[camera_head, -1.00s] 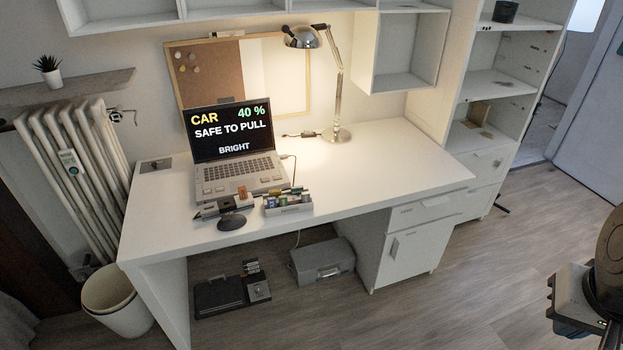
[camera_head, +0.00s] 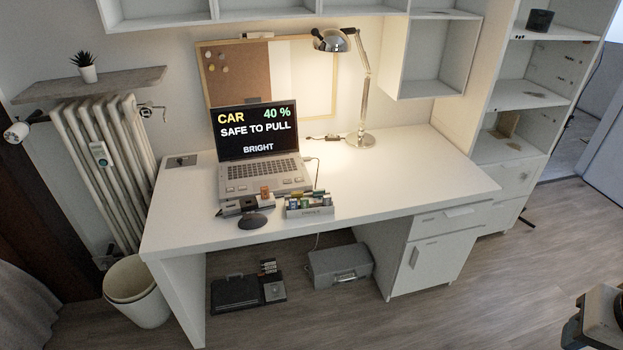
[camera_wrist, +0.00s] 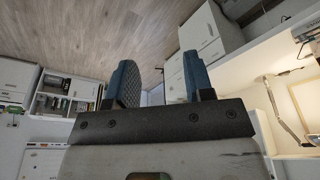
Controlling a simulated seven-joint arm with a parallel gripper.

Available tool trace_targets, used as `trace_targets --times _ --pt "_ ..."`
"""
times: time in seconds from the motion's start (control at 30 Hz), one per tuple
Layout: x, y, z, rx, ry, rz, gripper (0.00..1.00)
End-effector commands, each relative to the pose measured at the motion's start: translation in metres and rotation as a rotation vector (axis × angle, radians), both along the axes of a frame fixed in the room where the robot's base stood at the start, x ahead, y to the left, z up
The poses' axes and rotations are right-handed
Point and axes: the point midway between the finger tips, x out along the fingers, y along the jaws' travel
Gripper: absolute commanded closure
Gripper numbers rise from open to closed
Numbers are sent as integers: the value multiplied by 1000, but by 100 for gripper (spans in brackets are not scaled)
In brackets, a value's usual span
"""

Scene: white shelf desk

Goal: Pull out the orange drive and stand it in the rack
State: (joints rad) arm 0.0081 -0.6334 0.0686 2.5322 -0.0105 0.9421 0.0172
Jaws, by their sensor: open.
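The orange drive (camera_head: 265,191) is small in the head view. It stands upright at the hub (camera_head: 240,207) in front of the laptop; how it is seated is too small to tell. The rack (camera_head: 310,211) is a light tray to the right of the hub, with several coloured drives standing in it. The laptop (camera_head: 258,145) reads "CAR 40 %, SAFE TO PULL, BRIGHT". My gripper (camera_wrist: 158,85) is open and empty in the wrist view, with two blue pads apart. It is far from the desk objects. In the head view only part of my arm shows at the lower right.
A dark mouse (camera_head: 252,221) lies in front of the hub near the desk's front edge. A lamp (camera_head: 360,100) stands behind and to the right. The right part of the white desk (camera_head: 420,175) is clear. A grey box (camera_head: 340,267) sits on the floor below.

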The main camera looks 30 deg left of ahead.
Motion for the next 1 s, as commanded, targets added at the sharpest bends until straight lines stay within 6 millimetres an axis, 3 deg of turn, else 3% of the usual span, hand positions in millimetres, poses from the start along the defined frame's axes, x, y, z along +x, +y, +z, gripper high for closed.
trace_targets --times 0.27,0.47,0.67,1.0 --pt "3 1 1 -1 1 9 52" --pt "21 9 8 -10 9 68 52" --pt "56 25 20 -26 20 186 52" --pt "128 69 37 -59 42 432 52"
